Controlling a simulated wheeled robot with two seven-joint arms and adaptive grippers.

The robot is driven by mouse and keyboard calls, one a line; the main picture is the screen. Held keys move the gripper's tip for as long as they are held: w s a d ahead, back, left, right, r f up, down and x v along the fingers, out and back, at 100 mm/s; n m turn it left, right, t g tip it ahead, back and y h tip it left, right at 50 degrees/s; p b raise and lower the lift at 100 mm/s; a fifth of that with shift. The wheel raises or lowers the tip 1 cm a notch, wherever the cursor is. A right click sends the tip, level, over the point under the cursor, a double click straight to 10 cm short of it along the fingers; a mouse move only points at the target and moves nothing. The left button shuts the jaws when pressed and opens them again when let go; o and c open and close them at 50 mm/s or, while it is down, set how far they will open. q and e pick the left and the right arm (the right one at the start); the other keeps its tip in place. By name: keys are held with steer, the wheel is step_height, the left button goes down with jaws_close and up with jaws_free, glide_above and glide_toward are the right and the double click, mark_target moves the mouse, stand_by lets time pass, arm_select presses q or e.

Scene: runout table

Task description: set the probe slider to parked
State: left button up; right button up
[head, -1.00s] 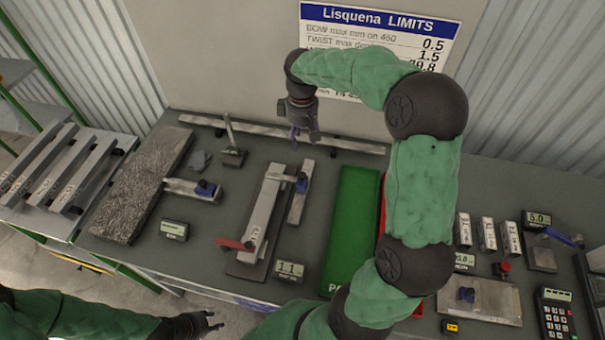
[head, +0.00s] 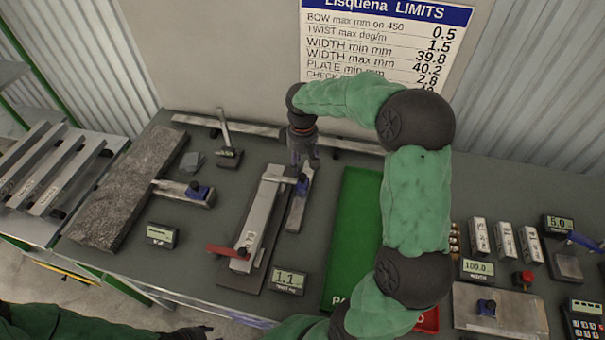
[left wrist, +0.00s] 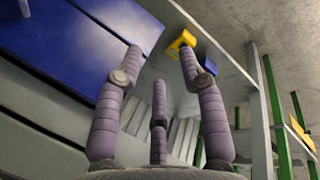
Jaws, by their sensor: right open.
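A blue slider knob (head: 302,184) sits on a short steel rail (head: 297,208) beside a long grey bar (head: 262,210), with a display (head: 288,281) reading 1.1 in front. A similar blue knob (head: 196,190) sits on another short rail at the left. No label shows which one is the probe slider. My right gripper (head: 303,164) is open, pointing down at the far end of the rail beside the long bar. I cannot tell whether it touches the knob. My left gripper (left wrist: 161,62) has its fingers spread, empty, low at the table's front; it barely shows in the head view (head: 200,332).
A rough dark slab (head: 125,190) lies at the left and a green panel (head: 352,230) at the middle right. A red lever (head: 228,251) crosses the long bar's near end. A small upright tool (head: 226,140) stands behind. Several blocks and gauges crowd the right.

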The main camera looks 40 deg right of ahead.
mark_target(303, 176)
steer(key=shift+f+b, duration=0.3)
steer(key=shift+f, duration=2.3)
jaws_close()
